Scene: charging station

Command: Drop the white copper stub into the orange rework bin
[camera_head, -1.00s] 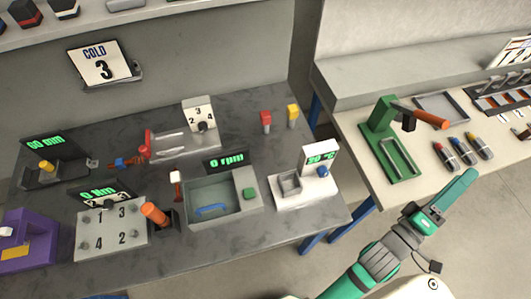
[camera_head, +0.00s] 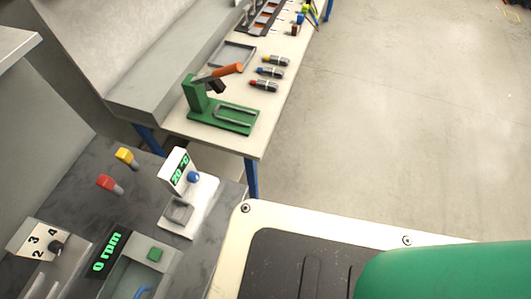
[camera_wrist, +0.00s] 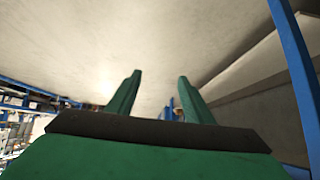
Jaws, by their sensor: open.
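My gripper (camera_wrist: 158,95) shows in the wrist view with its two green fingers apart and nothing between them. It points at bare pale surfaces, away from the bench tops. In the head view only a large green part of my arm shows at the lower right; the fingers are out of that view. I cannot make out the white copper stub or the orange rework bin in either view.
A dark bench (camera_head: 60,190) holds a white device with a display (camera_head: 186,206), a grey basin (camera_head: 150,270) and red and yellow-topped items. A pale bench (camera_head: 230,142) holds a green press (camera_head: 225,115), a grey tray (camera_head: 233,53) and several markers. The floor at right is clear.

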